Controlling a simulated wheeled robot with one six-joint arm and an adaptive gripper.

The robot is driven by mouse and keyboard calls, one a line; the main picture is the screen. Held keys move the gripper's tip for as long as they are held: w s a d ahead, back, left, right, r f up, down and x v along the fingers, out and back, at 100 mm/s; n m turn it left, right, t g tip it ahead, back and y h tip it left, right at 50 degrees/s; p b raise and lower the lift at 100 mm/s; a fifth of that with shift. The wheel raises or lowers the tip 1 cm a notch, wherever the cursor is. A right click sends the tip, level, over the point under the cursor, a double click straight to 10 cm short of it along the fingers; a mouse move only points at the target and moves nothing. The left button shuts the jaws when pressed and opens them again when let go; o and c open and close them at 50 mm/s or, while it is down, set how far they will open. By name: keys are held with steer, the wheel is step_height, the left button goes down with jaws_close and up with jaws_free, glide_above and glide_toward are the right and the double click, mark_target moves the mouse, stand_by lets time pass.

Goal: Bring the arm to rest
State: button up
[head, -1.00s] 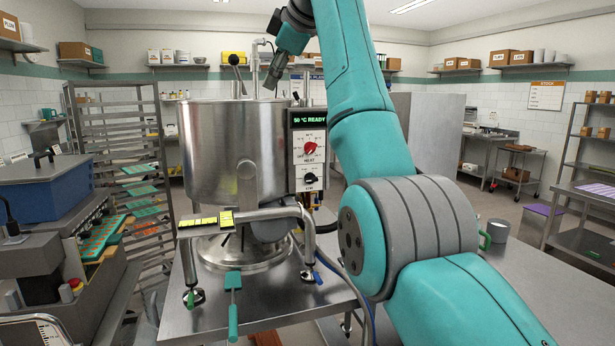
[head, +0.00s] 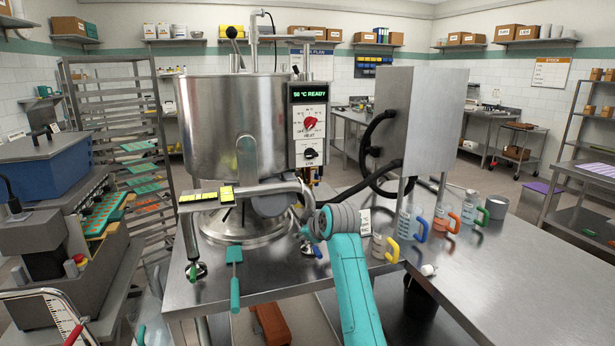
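My teal arm (head: 352,285) rises from the bottom edge of the head view, right of centre, to a grey-ringed joint (head: 343,219) in front of the steel kettle. It is folded low, over the front part of the steel table. My gripper does not show, so I cannot see its fingers or whether it holds anything.
The kettle (head: 228,125) has a control box (head: 309,125) reading "50 °C READY". Several jugs with coloured handles, one an orange-handled jug (head: 446,224), stand on the table (head: 490,275) at right. A teal-handled scraper (head: 235,290) overhangs the front edge. The table's right front is clear.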

steer(key=s+d+f+m, duration=0.1)
steer(key=s+d+f, duration=0.15)
steer(key=f, duration=0.55)
steer(key=s+d+f+m, duration=0.1)
steer(key=s+f, duration=0.3)
steer(key=f, duration=0.3)
steer(key=s+d+f+m+t+h, duration=0.15)
steer(key=s+d+f, duration=0.35)
steer(key=s+f, duration=0.65)
steer(key=s+d+f+m+t+h, duration=0.1)
steer(key=s+d+f+m, duration=0.25)
steer(key=s+f, duration=0.8)
steer(key=s+d+r+m+t+h, duration=0.1)
steer(key=s+d+r, duration=0.15)
steer(key=s, duration=1.05)
steer(key=s+d+r+m, duration=0.1)
steer(key=s+d, duration=0.2)
steer(key=s, duration=1.1)
steer(key=s+d+r+m+t+h, duration=0.1)
steer(key=s+r+m, duration=0.2)
steer(key=s+r, duration=1.2)
steer(key=s, duration=0.3)
steer(key=shift+s+d, duration=0.15)
steer(key=shift+d, duration=0.2)
